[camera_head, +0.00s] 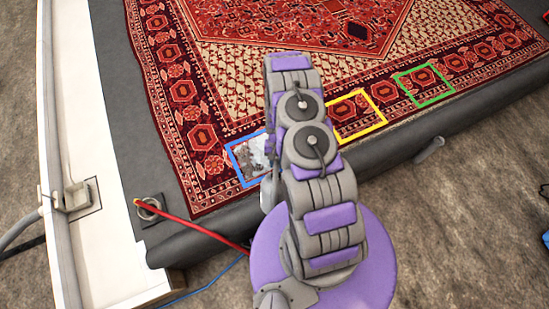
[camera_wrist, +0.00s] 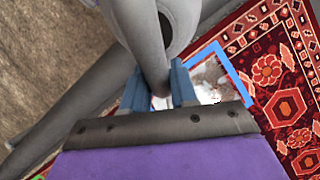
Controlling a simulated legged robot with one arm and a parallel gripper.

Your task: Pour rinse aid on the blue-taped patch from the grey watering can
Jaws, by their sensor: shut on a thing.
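My gripper (camera_wrist: 157,95) shows in the wrist view with its blue jaws shut on a grey, rounded part of the grey watering can (camera_wrist: 150,52). The can extends toward the top of that view, and much of it is out of frame. The blue-taped patch (camera_head: 236,165) lies on the rug's near border in the head view, left of my arm. Its inside looks whitish and grey. In the wrist view the patch's blue tape (camera_wrist: 231,66) shows just right of the jaws, partly covered by my gripper. My arm hides the gripper and most or all of the can in the head view.
A yellow-taped square (camera_head: 375,98) and a green-taped square (camera_head: 447,89) lie farther right on the red rug (camera_head: 180,100). A dark padded edge (camera_head: 400,140) borders the rug. A red hose (camera_head: 190,226) crosses the near left corner. A white ledge (camera_head: 75,130) runs along the left.

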